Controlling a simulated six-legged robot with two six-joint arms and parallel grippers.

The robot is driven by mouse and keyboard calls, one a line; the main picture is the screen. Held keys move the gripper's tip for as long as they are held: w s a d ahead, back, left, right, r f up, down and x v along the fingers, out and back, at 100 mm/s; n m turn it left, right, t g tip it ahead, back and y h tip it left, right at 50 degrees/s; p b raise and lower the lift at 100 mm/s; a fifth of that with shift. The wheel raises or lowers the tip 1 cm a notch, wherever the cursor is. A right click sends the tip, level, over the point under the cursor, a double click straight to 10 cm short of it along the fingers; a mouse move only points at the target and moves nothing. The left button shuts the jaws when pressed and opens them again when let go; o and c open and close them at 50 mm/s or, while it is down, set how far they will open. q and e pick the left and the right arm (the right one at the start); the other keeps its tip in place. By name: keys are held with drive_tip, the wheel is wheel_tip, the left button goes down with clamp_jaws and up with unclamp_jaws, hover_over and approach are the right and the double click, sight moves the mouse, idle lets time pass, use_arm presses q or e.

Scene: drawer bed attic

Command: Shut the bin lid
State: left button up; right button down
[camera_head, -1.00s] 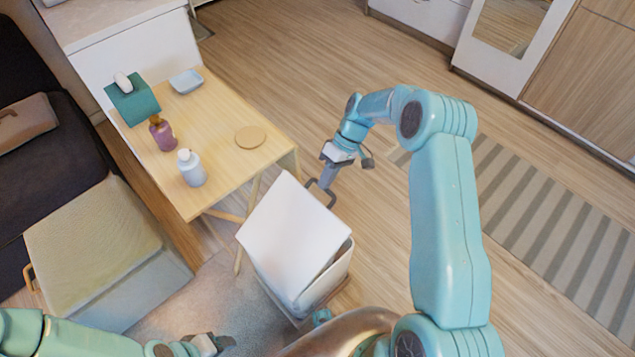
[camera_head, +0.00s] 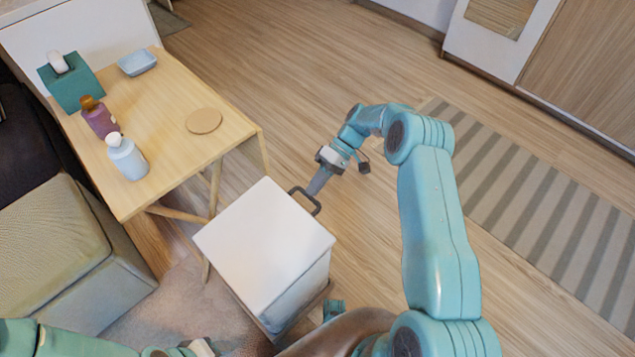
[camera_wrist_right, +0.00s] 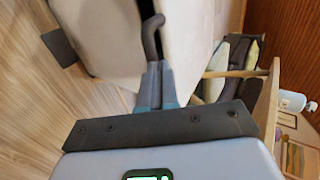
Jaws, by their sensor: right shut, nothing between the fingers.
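The white bin (camera_head: 298,299) stands on the floor right of the wooden table. Its square white lid (camera_head: 262,236) lies over the top and looks nearly flat in the head view. A dark loop handle (camera_head: 306,201) sticks out at the lid's far right edge. My right gripper (camera_head: 316,186) is shut and empty, its tips right by this handle. In the right wrist view, the shut fingers (camera_wrist_right: 156,82) are close to the grey handle (camera_wrist_right: 152,36), and a dark gap shows between two white panels. My left gripper (camera_head: 198,348) is at the bottom edge, partly cut off.
The wooden table (camera_head: 175,165) holds a purple bottle (camera_head: 99,118), a pale bottle (camera_head: 127,158), a teal box (camera_head: 72,84), a blue dish (camera_head: 137,62) and a round coaster (camera_head: 204,121). A cushioned seat (camera_head: 45,240) is at left. Floor beyond the bin is clear.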

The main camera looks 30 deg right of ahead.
use_arm(q)
drive_tip(key=b+x, duration=0.2)
drive_tip(key=x, duration=0.1)
drive_tip(key=shift+f, duration=0.2)
use_arm(e)
wheel_tip(320, 180, down, 4)
drive_tip(key=shift+d+r, duration=0.15)
drive_tip(key=shift+r, duration=0.05)
use_arm(q)
drive_tip(key=shift+a, duration=0.1)
